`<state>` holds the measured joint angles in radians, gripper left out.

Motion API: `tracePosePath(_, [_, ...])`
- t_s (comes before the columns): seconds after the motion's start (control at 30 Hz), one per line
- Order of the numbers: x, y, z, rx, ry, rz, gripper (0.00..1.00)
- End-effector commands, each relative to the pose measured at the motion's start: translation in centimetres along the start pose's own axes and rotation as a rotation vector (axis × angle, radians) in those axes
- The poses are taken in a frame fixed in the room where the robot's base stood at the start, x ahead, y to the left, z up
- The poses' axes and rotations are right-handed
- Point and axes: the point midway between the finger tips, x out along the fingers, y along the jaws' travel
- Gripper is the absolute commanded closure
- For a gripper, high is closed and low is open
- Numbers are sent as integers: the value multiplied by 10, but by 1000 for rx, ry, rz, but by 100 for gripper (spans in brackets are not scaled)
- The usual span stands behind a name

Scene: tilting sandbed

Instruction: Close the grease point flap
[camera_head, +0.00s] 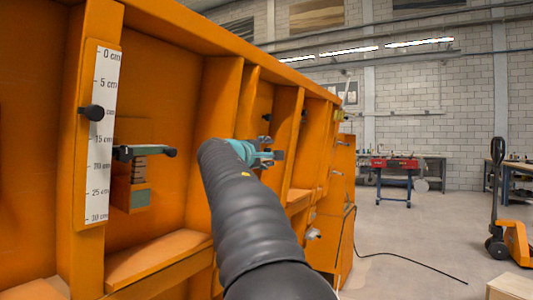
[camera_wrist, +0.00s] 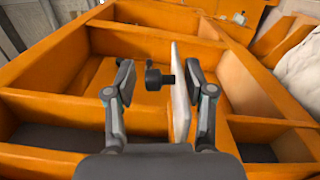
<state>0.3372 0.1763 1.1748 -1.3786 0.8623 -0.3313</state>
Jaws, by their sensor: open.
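My gripper (camera_head: 270,156) is open in front of the orange ribbed frame (camera_head: 225,92), at the end of my dark arm. In the wrist view, its two fingers (camera_wrist: 159,92) are spread wide. A black knob (camera_wrist: 154,77) and a thin pale upright plate (camera_wrist: 180,92) show between them, the plate close to the right finger. I cannot tell whether the gripper touches either one. No part is clearly recognisable as the grease point flap; I cannot tell whether the pale plate is it.
A white centimetre scale (camera_head: 98,130) with a black knob (camera_head: 93,113) is on the near post. A dark lever (camera_head: 145,153) sits above a spring and green block (camera_head: 138,199) in the bay beside it. Open floor (camera_head: 410,235) lies right; a pallet jack (camera_head: 510,235) stands there.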

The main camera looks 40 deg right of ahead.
Motion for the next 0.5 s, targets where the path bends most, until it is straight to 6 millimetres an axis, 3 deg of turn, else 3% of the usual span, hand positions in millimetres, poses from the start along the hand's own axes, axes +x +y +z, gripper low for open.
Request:
tracePosePath(0.1, [0, 0, 0, 0, 0, 0, 46])
tracePosePath(0.13, [0, 0, 0, 0, 0, 0, 51])
tracePosePath(0.33, [0, 0, 0, 0, 0, 0, 100])
tracePosePath(0.5, [0, 0, 0, 1, 0, 1, 100])
